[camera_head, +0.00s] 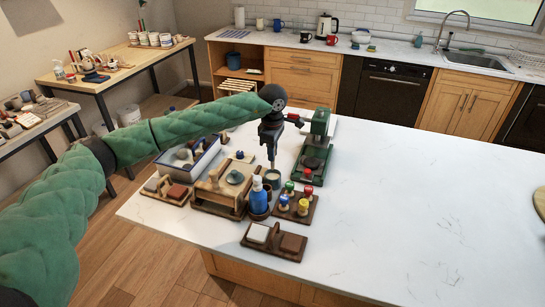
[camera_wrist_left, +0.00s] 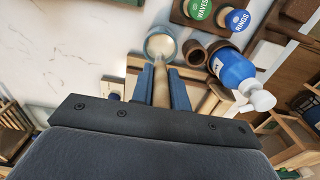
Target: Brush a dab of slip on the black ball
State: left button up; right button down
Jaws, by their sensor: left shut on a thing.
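My left gripper (camera_head: 270,149) hangs over the island and is shut on a brush, its fingers on either side of the pale handle (camera_wrist_left: 161,92) in the left wrist view. The brush points down at a small round cup of pale slip (camera_head: 272,178). In the left wrist view the brush end overlaps the near side of this cup (camera_wrist_left: 160,32); I cannot tell whether it touches the slip. I cannot pick out the black ball for sure among the small dark pieces. My right gripper is not in view.
A blue bottle (camera_head: 259,197) stands close beside the cup, also in the left wrist view (camera_wrist_left: 236,68). A rack of colored stamps (camera_head: 297,208), a wooden box (camera_head: 222,190), a white tray (camera_head: 205,157) and a green press (camera_head: 318,140) crowd around. The white counter (camera_head: 420,210) is clear to the right.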

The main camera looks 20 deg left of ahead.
pick_arm(q)
jog(key=shift+r, duration=0.8)
